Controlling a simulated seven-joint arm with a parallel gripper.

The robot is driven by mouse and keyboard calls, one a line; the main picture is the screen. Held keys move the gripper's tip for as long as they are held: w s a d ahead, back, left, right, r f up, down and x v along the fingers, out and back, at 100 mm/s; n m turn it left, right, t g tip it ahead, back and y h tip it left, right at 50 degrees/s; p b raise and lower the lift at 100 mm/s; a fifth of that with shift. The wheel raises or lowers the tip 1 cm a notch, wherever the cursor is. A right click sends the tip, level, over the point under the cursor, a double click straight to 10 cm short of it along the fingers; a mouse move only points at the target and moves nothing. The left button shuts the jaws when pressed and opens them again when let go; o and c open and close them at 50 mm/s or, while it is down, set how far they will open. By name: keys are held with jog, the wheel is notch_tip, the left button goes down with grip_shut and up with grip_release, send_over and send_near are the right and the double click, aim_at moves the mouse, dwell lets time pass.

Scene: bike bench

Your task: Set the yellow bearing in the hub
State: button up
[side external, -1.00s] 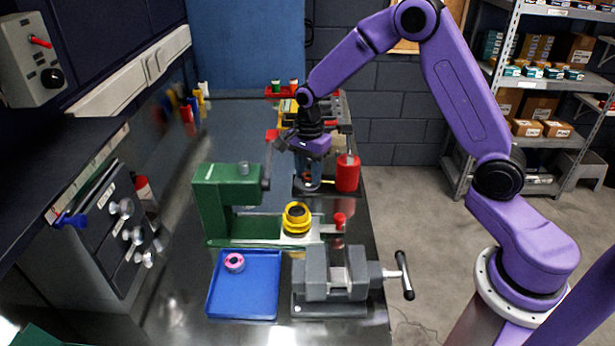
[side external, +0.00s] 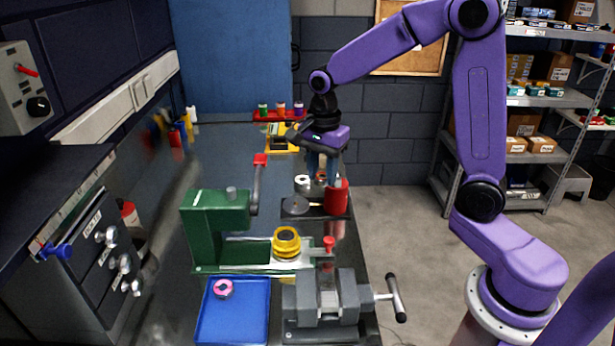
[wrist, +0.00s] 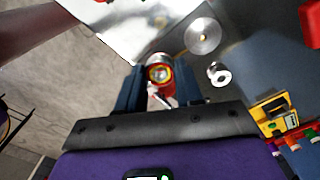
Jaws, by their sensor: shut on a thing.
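In the side view my gripper (side external: 322,176) points down beside a red can, and the held part is mostly hidden. A yellow round part with a dark centre (side external: 286,243), apparently the hub, sits upright on the bed of the green press (side external: 215,222). It is nearer the camera than my gripper and apart from it.
A dark plate bears a silver disc (wrist: 203,36) and a white ring (wrist: 218,74). The red can (side external: 336,198) stands close to my gripper. A grey vise (side external: 325,298) and a blue tray (side external: 208,318) with a pink ring (side external: 223,288) lie in front. The press lever (side external: 257,185) sticks up.

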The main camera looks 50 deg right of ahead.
jog(key=s+r, duration=0.3)
jog(key=s, duration=0.3)
jog(key=n, duration=0.5)
send_over(286, 235)
jog(key=f, duration=0.1)
jog(key=shift+a+f, duration=0.15)
jog(key=shift+f, duration=2.9)
grip_shut()
jog(key=shift+f, duration=0.4)
jog(key=o, duration=0.8)
grip_release()
jog(key=shift+o, duration=0.2)
notch_tip(286, 235, up, 11)
